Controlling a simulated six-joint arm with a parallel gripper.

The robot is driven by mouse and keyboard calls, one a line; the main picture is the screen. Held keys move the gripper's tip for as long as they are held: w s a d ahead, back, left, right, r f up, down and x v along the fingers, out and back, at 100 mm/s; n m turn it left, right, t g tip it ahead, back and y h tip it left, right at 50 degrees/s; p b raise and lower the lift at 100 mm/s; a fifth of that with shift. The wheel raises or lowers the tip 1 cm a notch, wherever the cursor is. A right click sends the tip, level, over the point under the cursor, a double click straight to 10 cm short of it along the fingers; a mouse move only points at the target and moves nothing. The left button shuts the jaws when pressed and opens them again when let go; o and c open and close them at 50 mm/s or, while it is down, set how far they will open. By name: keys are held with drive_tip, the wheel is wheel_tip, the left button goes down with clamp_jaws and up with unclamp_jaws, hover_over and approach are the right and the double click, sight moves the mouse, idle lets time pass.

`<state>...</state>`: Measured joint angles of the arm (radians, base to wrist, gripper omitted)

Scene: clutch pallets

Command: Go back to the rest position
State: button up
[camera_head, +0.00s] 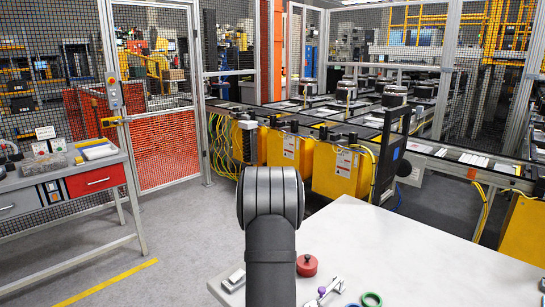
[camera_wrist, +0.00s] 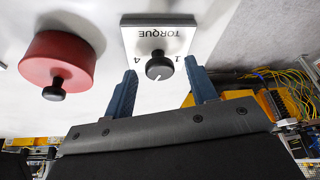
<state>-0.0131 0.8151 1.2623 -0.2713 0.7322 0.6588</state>
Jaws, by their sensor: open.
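My gripper (camera_wrist: 159,68) shows in the wrist view with its two blue fingers spread wide apart and nothing held between them. A white plate marked TORQUE (camera_wrist: 188,40) with a black knob (camera_wrist: 159,66) appears between and beyond the fingertips. The knob's white pointer aims between the figures 4 and 1. Whether the fingers touch the plate or knob I cannot tell. In the head view my dark arm rises at the lower middle, and the gripper itself is hidden.
A red round piece with a black knob (camera_wrist: 58,62) sits left of the plate; the head view shows it on the white table (camera_head: 400,250). A green ring (camera_head: 371,299) and a metal tool (camera_head: 325,291) lie nearby. Much of the table's right side is clear. A conveyor (camera_head: 460,155) stands behind.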

drive_tip(key=shift+d+n+t+y, duration=0.15)
drive_tip(key=shift+n+y, duration=0.25)
drive_tip(key=shift+n, duration=0.75)
drive_tip(key=shift+n+t+y, duration=0.15)
drive_tip(key=shift+n+y, duration=0.25)
drive_tip(key=shift+n, duration=0.75)
drive_tip(key=o, duration=0.9)
drive_tip(key=shift+r, duration=0.1)
drive_tip(key=shift+o, duration=0.8)
drive_tip(key=shift+a+r, duration=0.2)
drive_tip(key=shift+r, duration=0.15)
drive_tip(key=s+a+r+m+g, duration=0.2)
drive_tip(key=s+a+r+m, duration=0.15)
drive_tip(key=r, duration=0.45)
drive_tip(key=s+a+r+m+g, duration=0.3)
drive_tip(key=r+m, duration=0.2)
drive_tip(key=r, duration=0.4)
wheel_tip(320, 180, down, 10)
drive_tip(key=shift+w, duration=0.15)
